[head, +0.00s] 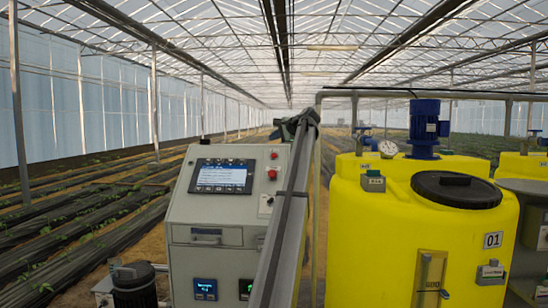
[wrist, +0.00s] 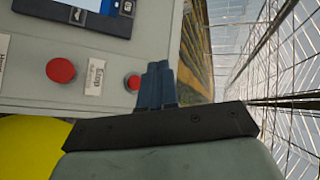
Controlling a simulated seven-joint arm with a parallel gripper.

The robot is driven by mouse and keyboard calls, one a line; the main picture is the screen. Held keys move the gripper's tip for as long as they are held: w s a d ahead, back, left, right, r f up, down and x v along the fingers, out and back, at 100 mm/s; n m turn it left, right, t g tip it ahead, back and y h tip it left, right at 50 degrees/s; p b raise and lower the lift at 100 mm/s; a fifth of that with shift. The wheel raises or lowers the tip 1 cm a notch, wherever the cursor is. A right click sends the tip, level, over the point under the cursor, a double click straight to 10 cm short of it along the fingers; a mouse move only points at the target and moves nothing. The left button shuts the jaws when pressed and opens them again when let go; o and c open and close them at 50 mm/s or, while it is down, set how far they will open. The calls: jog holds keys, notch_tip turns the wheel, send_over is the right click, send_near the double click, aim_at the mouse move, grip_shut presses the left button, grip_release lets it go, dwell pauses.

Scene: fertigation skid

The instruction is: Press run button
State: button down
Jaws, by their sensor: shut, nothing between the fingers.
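The grey control cabinet (head: 205,211) stands in the middle of the head view. Two red buttons, an upper one (head: 274,155) and a larger lower one (head: 272,174), sit right of its screen. In the wrist view the larger red button (wrist: 60,70) and smaller red button (wrist: 133,82) have a white label (wrist: 95,77) between them. I cannot pick out a run button by its label. My gripper (head: 279,132) is near the cabinet's upper right corner. In the wrist view my gripper's fingers (wrist: 158,68) are shut and empty, beside the smaller red button; contact cannot be told.
The cabinet screen (head: 222,176) is lit. A small white-plated control (head: 266,203) sits below the buttons, near my arm, which crosses the cabinet's right edge. A yellow tank (head: 400,240) with a black lid (head: 456,189) stands close on the right. Open space lies above the cabinet.

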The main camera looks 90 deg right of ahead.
jog(key=shift+d+f, duration=1.45)
jog(key=shift+f, duration=0.15)
jog(key=shift+d+f, duration=1.4)
jog(key=shift+f, duration=0.15)
jog(key=shift+d+f, duration=0.5)
jog(key=shift+f, duration=0.1)
dwell(1.0)
jog(key=shift+r, duration=0.1)
jog(key=shift+a+r, duration=0.45)
jog(key=shift+a, duration=0.05)
jog(key=shift+a+r, duration=0.1)
jog(key=shift+a+r, duration=1.6)
jog(key=shift+r, duration=0.2)
